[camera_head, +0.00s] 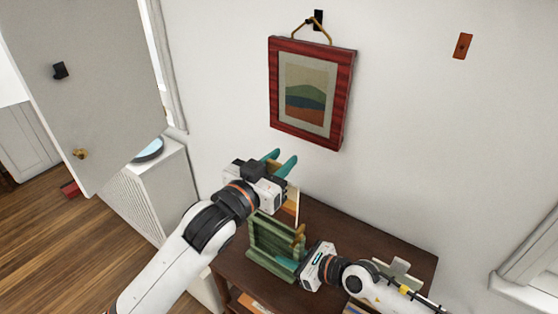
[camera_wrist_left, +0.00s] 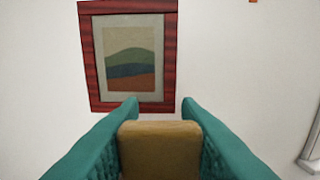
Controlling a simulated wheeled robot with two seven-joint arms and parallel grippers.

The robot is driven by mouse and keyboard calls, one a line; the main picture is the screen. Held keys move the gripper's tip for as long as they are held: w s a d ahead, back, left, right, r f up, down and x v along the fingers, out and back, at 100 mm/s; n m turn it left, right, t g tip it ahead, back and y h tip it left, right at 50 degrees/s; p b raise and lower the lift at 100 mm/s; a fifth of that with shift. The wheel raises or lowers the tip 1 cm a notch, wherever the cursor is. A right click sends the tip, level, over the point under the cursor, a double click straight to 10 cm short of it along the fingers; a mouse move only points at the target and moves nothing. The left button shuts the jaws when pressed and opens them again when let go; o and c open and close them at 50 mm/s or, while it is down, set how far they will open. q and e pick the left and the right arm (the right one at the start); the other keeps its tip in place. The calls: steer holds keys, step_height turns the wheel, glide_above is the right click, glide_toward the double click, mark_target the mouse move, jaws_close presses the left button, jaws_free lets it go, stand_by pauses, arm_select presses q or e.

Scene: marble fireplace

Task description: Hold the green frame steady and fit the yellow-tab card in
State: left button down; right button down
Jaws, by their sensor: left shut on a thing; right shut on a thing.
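The green frame (camera_head: 262,238) stands on the dark brown cabinet top. My right gripper (camera_head: 290,265) is shut on its lower right side. My left gripper (camera_head: 280,161) is raised above and behind the frame, with its teal fingers shut on the yellow tab (camera_wrist_left: 160,148) of the card. The card (camera_head: 292,205) hangs below the left gripper, upright, showing a narrow pale and orange strip; my left wrist hides most of it. The card's lower edge is hidden behind the green frame, so I cannot tell whether the two touch.
The dark brown cabinet (camera_head: 335,227) has bare room behind and right of the frame. A red-framed picture (camera_head: 311,94) hangs on the wall close above my left gripper. A pale grey-green object (camera_head: 398,270) is beside my right arm. A white cabinet (camera_head: 150,195) stands at left.

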mark_target(279, 212)
arm_select(q)
steer(key=shift+f, duration=7.35)
steer(key=c, duration=0.5)
jaws_free()
steer(key=shift+r, duration=3)
arm_select(e)
steer(key=c, duration=1.1)
jaws_free()
